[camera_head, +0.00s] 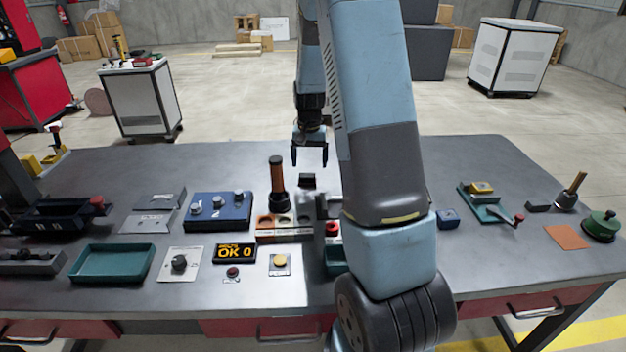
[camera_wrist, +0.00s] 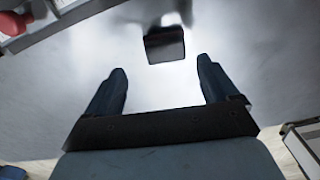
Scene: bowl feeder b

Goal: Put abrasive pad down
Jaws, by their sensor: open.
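A small dark block (camera_head: 307,181), which looks like the abrasive pad, rests on the grey table (camera_head: 380,168) near its back middle. In the wrist view the block (camera_wrist: 165,45) stands beyond the fingertips, between their lines and apart from both. My gripper (camera_head: 310,163) points down above the table close to the block. Its two fingers are spread with nothing between them, as the wrist view also shows (camera_wrist: 160,78). My arm hides part of the table to the right of the block.
A dark cup with a brown-handled tool (camera_head: 277,183) stands just left of the block. A blue panel (camera_head: 219,212) and a wooden rack (camera_head: 285,232) sit nearby. A flat orange square (camera_head: 567,236) lies at the far right. The table's back left is mostly clear.

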